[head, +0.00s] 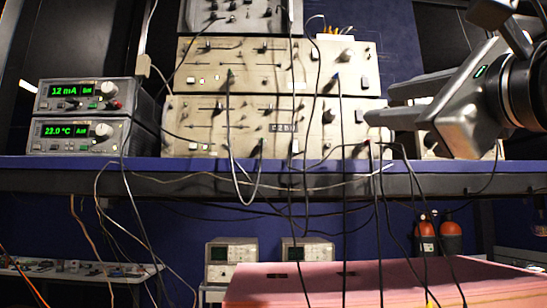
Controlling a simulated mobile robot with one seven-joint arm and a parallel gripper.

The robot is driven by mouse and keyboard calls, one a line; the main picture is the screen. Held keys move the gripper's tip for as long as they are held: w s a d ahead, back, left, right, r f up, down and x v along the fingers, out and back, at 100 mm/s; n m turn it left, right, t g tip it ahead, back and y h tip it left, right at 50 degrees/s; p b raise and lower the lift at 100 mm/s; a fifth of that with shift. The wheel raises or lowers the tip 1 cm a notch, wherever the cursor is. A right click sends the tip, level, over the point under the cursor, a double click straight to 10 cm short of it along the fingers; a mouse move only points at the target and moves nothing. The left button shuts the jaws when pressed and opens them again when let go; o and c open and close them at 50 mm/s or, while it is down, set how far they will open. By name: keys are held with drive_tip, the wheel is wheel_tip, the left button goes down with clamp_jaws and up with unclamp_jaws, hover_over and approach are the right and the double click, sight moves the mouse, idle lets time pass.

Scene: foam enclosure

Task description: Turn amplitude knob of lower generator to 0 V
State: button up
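Two beige generators are stacked on the shelf, with the lower generator (205,126) under the upper generator (257,77). The lower one has a dark knob (328,117) at the right of its front panel and smaller controls to the left. The labels are too small to tell which knob is amplitude or where it points. My gripper (381,104) reaches in from the right. Its two light fingertips are apart with nothing visible between them, just right of that knob and overlapping the generator's right edge in the picture. I cannot tell the depth gap.
Cables hang across both generators' fronts. Two green-display meters, the top one (82,94) and the bottom one (78,136), stand left. The blue shelf edge (300,165) runs below. Pink foam (380,283) and two small instruments, the left one (231,252) included, sit lower.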

sight(333, 113)
drive_tip(key=x, duration=1.5)
drive_tip(key=shift+f+p, duration=0.15)
drive_tip(key=shift+p, duration=0.2)
clamp_jaws()
